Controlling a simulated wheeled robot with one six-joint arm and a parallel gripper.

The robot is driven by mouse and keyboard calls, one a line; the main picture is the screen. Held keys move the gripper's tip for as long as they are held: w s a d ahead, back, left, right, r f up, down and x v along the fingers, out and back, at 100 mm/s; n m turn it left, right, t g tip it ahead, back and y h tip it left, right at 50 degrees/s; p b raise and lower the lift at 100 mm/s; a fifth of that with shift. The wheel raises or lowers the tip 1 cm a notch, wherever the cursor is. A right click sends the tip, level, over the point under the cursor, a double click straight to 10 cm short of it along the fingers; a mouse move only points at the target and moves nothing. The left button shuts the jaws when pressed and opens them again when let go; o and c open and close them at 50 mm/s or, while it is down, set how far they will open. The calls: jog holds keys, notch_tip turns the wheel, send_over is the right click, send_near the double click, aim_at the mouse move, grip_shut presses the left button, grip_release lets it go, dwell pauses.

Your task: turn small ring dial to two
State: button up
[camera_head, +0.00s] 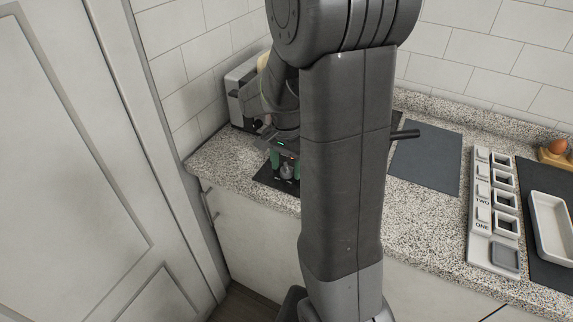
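My gripper (285,166) points down at the left end of the counter, with two green fingers standing apart. A small grey knob-like thing (287,171) shows between the fingers, low over a dark mat (266,176). It may be the small ring dial, but it is too small to tell, and I see no marks on it. I cannot tell whether the fingers touch it. My arm hides part of this spot. A pale panel (480,243) at the right carries the words "TWO" and "ONE" beside square frames.
A toaster-like appliance (243,92) stands in the back left corner behind my gripper. A grey mat (427,158) lies bare right of my arm. A white tray (551,228) and brown eggs (557,147) are at the far right. A tall pale door (75,170) is at left.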

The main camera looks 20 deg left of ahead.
aim_at(286, 166)
notch_tip(286, 166, up, 14)
dwell(0.6)
jog(key=shift+f, duration=0.25)
notch_tip(286, 166, down, 14)
jog(key=shift+r, duration=0.15)
dwell(0.5)
